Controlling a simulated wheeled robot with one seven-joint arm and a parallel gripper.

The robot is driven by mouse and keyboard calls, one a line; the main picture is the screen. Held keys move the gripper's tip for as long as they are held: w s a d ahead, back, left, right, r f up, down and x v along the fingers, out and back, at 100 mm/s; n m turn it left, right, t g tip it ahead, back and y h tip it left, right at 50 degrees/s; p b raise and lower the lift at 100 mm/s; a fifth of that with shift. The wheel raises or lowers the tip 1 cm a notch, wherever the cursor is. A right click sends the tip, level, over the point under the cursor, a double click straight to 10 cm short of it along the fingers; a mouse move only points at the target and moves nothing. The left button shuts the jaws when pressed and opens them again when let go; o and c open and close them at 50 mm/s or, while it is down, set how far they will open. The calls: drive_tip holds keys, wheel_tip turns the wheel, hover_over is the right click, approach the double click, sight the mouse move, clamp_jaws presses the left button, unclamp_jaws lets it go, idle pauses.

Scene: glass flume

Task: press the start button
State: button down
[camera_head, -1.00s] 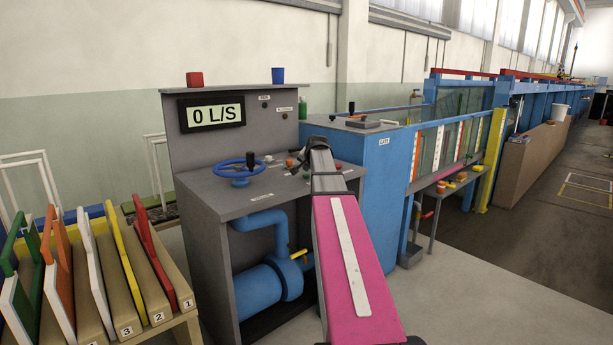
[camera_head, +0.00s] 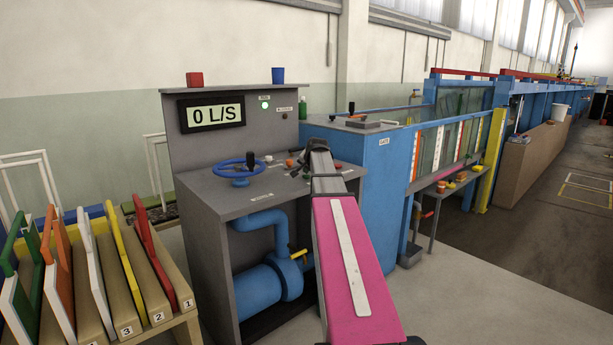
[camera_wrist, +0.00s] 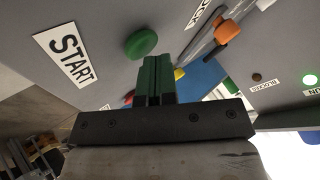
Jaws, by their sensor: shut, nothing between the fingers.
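The start button (camera_wrist: 141,43) is a round green knob on the grey console top, beside a white START label (camera_wrist: 68,55) in the wrist view. My gripper (camera_wrist: 157,60) is shut and empty, its dark green fingertips just beside the button in the picture. I cannot tell whether they touch it. In the head view my arm covers the button and the fingers. On the console's upright panel a small green lamp (camera_head: 265,105) is lit.
A blue handwheel (camera_head: 239,166) stands on the console (camera_head: 240,201) to the left. An orange knob (camera_wrist: 228,32) and a grey lever are near the fingers in the wrist view. A blue tank (camera_head: 375,165) stands close on the right. A rack of coloured frames is at lower left.

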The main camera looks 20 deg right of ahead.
sight(308, 175)
drive_tip(key=shift+r, duration=1)
wheel_tip(308, 175, up, 6)
idle(0.5)
idle(0.4)
